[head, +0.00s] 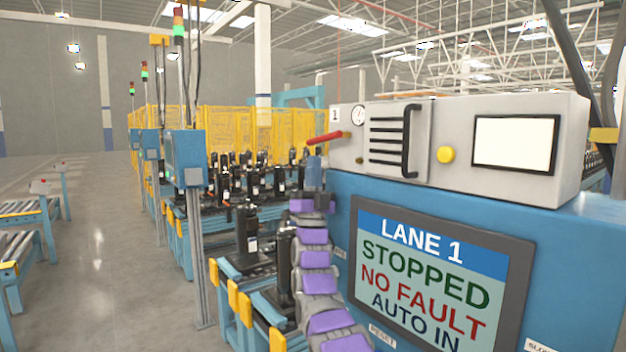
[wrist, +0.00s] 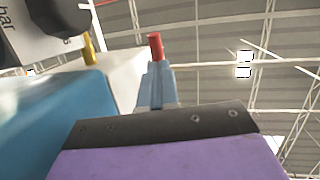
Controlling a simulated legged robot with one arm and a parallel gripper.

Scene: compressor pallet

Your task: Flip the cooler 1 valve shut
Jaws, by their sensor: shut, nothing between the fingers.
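The cooler 1 valve's red lever (head: 325,138) sticks out to the left, roughly level, from the grey cooler box (head: 345,165), beside the label 1 and a round gauge. My gripper (head: 314,162) is just below the lever, pointing up, with its fingers shut and empty. In the wrist view the red lever (wrist: 155,45) shows end-on just past the tips of my gripper (wrist: 157,66). A brass-coloured stem (wrist: 88,46) shows to the left. I cannot tell whether the fingertips touch the lever.
The cooler box has a black handle (head: 410,142), a yellow button (head: 446,154) and a pale screen (head: 515,143). It sits on a blue cabinet whose display (head: 430,275) reads LANE 1 STOPPED. A conveyor with black compressors (head: 247,230) runs behind my arm.

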